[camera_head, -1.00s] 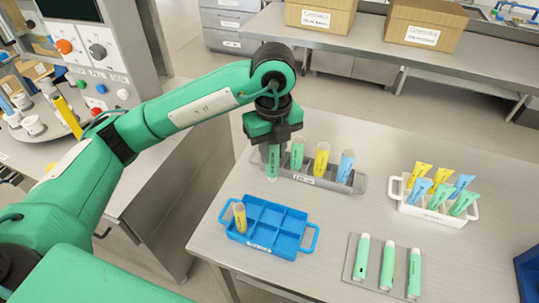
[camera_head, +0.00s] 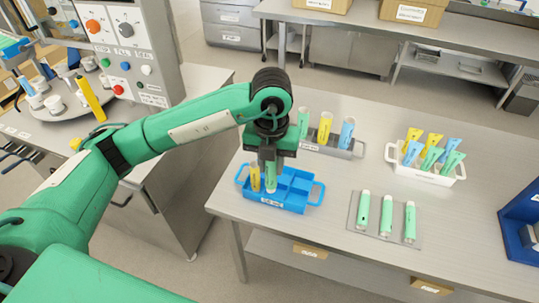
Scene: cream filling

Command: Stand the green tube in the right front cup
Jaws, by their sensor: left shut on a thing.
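My left gripper (camera_head: 268,156) points down over the blue tray (camera_head: 309,187) and is shut on a green tube (camera_head: 271,178). The tube hangs upright beside a yellow tube (camera_head: 255,178) that stands in the tray's left end. I cannot tell whether the green tube's lower end touches the tray. White cups, one of them here (camera_head: 55,107), sit on a round plate (camera_head: 72,117) at the machine on the left. My right gripper is not in view.
A grey rack (camera_head: 345,154) behind the tray holds green, yellow and blue tubes. A white rack (camera_head: 434,178) holds several flattened tubes. Three green tubes lie on a grey mat (camera_head: 373,229). A blue bin (camera_head: 512,235) is at the right edge. A floor gap separates the two tables.

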